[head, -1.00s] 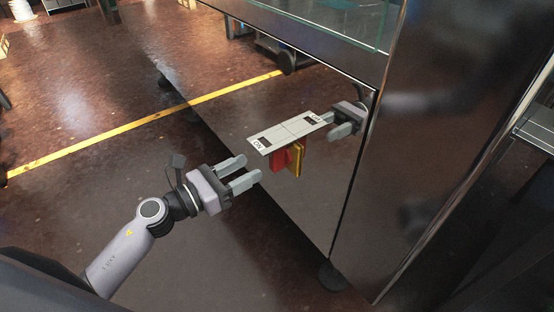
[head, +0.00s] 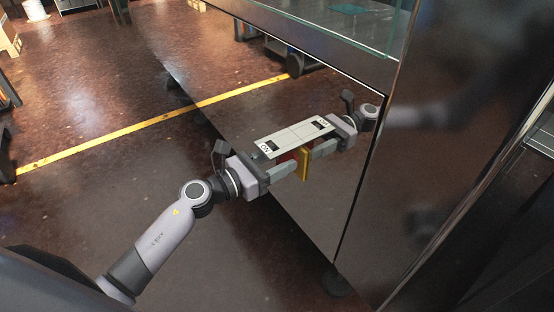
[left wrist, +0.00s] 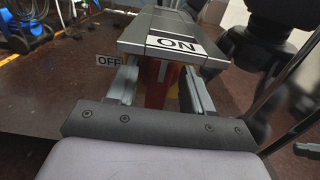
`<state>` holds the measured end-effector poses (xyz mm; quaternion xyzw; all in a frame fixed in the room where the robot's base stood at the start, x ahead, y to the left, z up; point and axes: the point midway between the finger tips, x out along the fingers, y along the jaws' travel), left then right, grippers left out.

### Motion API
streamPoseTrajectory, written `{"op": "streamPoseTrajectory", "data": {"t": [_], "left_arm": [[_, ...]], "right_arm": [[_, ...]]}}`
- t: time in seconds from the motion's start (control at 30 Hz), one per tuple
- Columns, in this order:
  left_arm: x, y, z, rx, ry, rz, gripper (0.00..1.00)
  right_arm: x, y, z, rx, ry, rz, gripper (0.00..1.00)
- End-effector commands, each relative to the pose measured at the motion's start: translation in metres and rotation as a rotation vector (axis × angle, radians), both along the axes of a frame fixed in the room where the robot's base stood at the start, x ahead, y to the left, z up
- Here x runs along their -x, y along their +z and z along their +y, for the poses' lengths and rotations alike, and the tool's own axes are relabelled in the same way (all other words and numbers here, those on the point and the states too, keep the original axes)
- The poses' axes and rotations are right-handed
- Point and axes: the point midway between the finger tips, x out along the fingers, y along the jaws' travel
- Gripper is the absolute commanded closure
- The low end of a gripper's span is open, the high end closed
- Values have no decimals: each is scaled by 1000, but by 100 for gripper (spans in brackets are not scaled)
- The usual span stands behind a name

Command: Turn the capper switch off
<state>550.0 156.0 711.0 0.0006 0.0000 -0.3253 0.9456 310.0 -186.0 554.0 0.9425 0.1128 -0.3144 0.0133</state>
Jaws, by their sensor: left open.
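The capper switch has a red handle (head: 286,157) with a yellow part (head: 304,163) beside it, under a pale plate (head: 283,141) marked ON, on the side of a shiny machine. My left gripper (head: 291,164) is open at the switch, with its fingers reaching under the plate. In the left wrist view, the red handle (left wrist: 157,88) stands between the two open fingers (left wrist: 160,84). Whether a finger touches it I cannot tell. The ON label (left wrist: 176,45) is on top and an OFF label (left wrist: 109,61) is at left. My right gripper is not in view.
The machine's mirror-like side panel (head: 335,205) reflects my arm and the switch. A dark glossy upright (head: 405,150) stands to the right. A yellow floor line (head: 130,133) crosses the brown floor, which is open at left.

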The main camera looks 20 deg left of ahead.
Motion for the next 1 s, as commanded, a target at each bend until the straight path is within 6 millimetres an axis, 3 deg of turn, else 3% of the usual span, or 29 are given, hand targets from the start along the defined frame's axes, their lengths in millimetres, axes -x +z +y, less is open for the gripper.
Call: {"op": "streamPoseTrajectory", "data": {"t": [0.03,0.2,0.63,1.0], "left_arm": [[0,0,0,0,0,0,49],[0,0,0,1,0,1,100],[0,0,1,58,1,46,100],[-2,0,4,288,1,227,100]], "right_arm": [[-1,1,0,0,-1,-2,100],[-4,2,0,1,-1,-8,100],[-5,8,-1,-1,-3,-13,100],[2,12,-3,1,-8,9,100]]}}
